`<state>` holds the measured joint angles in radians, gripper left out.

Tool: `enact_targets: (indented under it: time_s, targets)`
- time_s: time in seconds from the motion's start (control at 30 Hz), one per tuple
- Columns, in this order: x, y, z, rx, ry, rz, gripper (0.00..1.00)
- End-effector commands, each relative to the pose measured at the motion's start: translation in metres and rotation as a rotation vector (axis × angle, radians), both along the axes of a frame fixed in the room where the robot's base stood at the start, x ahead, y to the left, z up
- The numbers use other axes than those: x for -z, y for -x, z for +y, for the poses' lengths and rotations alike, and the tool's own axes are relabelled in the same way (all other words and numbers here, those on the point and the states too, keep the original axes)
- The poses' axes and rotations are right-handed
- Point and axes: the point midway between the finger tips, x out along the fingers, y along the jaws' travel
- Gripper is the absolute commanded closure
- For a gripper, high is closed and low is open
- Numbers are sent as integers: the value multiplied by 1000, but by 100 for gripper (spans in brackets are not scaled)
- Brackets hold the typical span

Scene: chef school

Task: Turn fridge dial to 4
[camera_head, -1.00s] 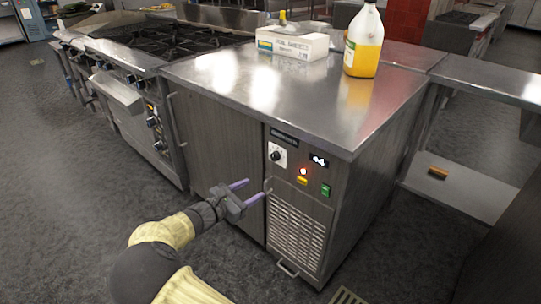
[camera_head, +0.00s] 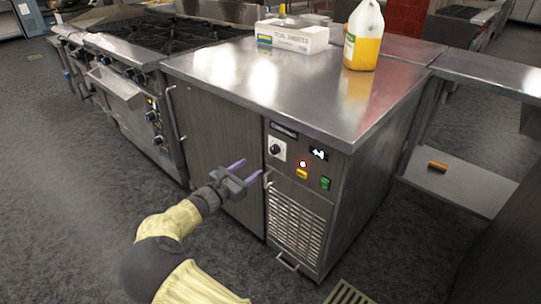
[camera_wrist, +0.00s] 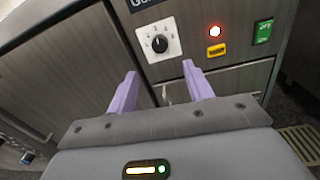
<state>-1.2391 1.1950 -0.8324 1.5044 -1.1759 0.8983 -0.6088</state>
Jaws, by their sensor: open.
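The fridge dial (camera_head: 276,149) is a black knob on a white numbered plate, on the upper left of the fridge's (camera_head: 300,190) front panel. In the wrist view the dial (camera_wrist: 159,44) shows close up, above and between the fingertips; its exact setting is hard to read. A small display (camera_head: 318,153) to its right is lit, its figure too small to read surely. My gripper (camera_head: 248,169) is open and empty, with purple fingers pointing at the panel, a little below and left of the dial and apart from it. It also shows in the wrist view (camera_wrist: 160,86).
A red light, a yellow label (camera_head: 302,174) and a green switch (camera_head: 325,183) sit right of the dial. A vertical door handle (camera_head: 267,208) is near my fingers. A white box (camera_head: 292,37) and a yellow jug (camera_head: 363,45) stand on the counter.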

Motion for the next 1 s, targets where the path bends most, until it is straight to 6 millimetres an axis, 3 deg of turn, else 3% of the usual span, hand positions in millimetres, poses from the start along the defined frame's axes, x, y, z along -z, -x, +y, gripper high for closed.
enact_targets:
  time_s: [0.6,1.0]
  targets:
    - [1,-85,-60,1,-1,-1,49]
    - [0,-93,-69,5,0,0,49]
